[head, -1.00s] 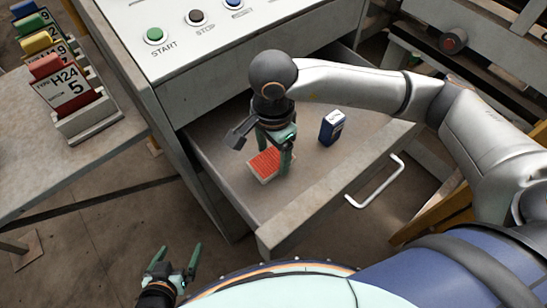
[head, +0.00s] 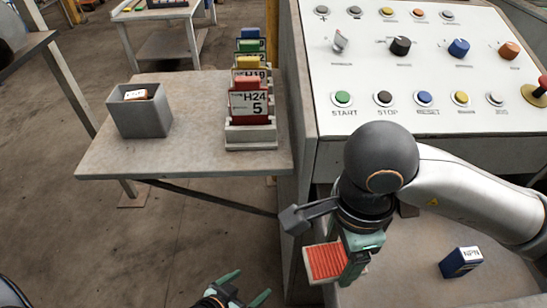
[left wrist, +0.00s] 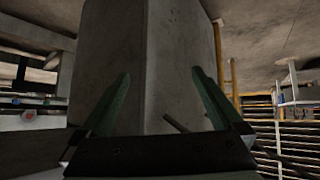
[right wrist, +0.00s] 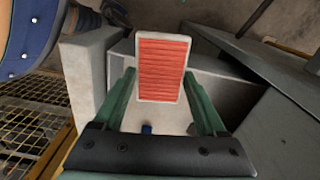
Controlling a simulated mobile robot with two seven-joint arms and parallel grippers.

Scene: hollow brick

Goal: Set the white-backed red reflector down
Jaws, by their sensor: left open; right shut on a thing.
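The red reflector (head: 326,262) has a ribbed red face with a pale rim and is held by my right gripper (head: 352,270) over the open drawer (head: 400,265). In the right wrist view the reflector (right wrist: 162,68) sits between the fingertips (right wrist: 158,85), red face toward the camera. Its back is hidden. My left gripper (head: 240,292) is open and empty, low in the head view, left of the drawer. In the left wrist view its fingers (left wrist: 160,85) are spread with nothing between them.
A blue box (head: 461,262) labelled NPN lies in the drawer. The control panel (head: 420,70) with buttons stands behind. On the side table (head: 190,150) are a grey bin (head: 142,118) holding a small item and a rack of coloured cards (head: 249,105).

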